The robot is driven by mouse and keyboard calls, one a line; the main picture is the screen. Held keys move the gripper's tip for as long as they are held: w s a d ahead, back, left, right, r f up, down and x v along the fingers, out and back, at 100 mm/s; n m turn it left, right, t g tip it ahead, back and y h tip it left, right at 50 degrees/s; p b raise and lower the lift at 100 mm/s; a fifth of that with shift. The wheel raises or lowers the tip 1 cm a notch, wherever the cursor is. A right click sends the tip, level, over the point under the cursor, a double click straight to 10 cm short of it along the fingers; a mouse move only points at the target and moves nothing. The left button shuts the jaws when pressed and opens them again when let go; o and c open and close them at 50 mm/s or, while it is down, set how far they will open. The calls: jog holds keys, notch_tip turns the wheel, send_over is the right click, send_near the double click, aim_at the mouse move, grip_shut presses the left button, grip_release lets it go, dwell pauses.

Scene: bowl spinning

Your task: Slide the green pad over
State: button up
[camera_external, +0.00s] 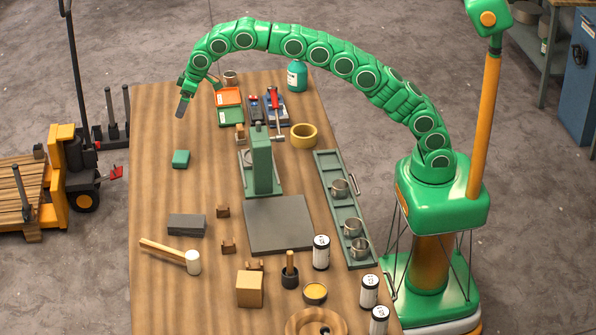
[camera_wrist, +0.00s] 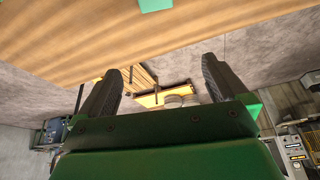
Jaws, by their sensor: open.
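The green pad (camera_external: 181,159) is a small green block lying on the left part of the wooden table (camera_external: 165,110). Part of a green thing, likely the same pad (camera_wrist: 155,5), shows at the top edge of the wrist view, on the table. My gripper (camera_external: 182,107) hangs above the table's left side, farther back than the pad and apart from it. In the wrist view my gripper (camera_wrist: 163,75) shows two dark fingers spread wide with nothing between them.
A green press-like stand (camera_external: 262,165) stands mid-table, with a dark grey plate (camera_external: 278,224) before it. Orange and green trays (camera_external: 229,97) lie at the back. A grey block (camera_external: 186,224) and a mallet (camera_external: 192,262) lie in front of the pad. The table around the pad is bare.

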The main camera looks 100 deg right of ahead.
send_near(180, 156)
jog(key=shift+w+d+f, duration=0.1)
jog(key=shift+w+f, duration=0.05)
jog(key=shift+f, duration=0.25)
jog(key=shift+f, duration=0.15)
jog(key=shift+x, duration=3.75)
jog(key=shift+w, duration=0.1)
jog(key=c, duration=1)
